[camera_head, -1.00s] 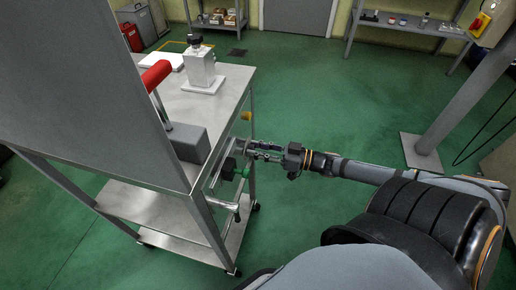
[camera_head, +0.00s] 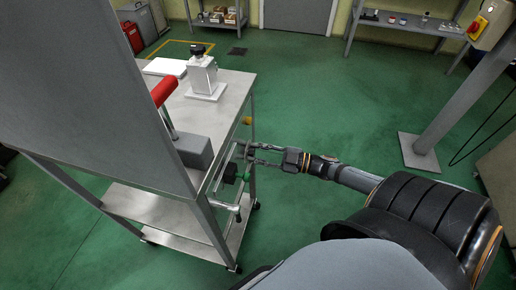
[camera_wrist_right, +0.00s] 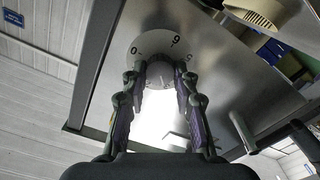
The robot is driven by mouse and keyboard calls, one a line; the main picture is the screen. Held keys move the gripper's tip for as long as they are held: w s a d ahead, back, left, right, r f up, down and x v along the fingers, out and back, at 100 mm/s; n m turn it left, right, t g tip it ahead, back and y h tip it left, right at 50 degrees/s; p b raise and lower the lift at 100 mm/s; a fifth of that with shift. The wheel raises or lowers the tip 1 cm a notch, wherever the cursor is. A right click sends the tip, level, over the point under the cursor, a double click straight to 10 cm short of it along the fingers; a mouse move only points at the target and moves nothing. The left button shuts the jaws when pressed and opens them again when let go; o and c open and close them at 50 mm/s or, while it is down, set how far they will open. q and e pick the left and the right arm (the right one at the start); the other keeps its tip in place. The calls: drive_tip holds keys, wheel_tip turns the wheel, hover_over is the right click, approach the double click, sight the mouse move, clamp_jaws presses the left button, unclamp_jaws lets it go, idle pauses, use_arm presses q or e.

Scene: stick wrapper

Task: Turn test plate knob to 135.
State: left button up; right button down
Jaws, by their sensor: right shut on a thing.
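The test plate knob (camera_wrist_right: 160,74) is a round grey knob in front of a pale round dial marked with dark figures (camera_wrist_right: 158,42). A 0 reads at the dial's left; the other figures are partly cut or turned. My right gripper (camera_wrist_right: 160,80) is shut on the knob, one finger on each side. In the head view my right gripper (camera_head: 256,154) reaches from the right to the cart's near side, where the knob is too small to read. The knob's pointer cannot be made out. My left gripper is not in view.
A metal cart (camera_head: 222,112) carries a pale block with a black knob (camera_head: 201,72), a white plate (camera_head: 165,67) and a red-handled device (camera_head: 192,150). A large grey panel (camera_head: 90,90) hides the left.

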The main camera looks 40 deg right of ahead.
idle(0.3)
drive_tip(key=c, duration=1)
unclamp_jaws()
drive_tip(key=shift+s, duration=0.1)
drive_tip(key=v, duration=0.7)
drive_tip(key=shift+s+d, duration=0.1)
drive_tip(key=shift+d, duration=0.1)
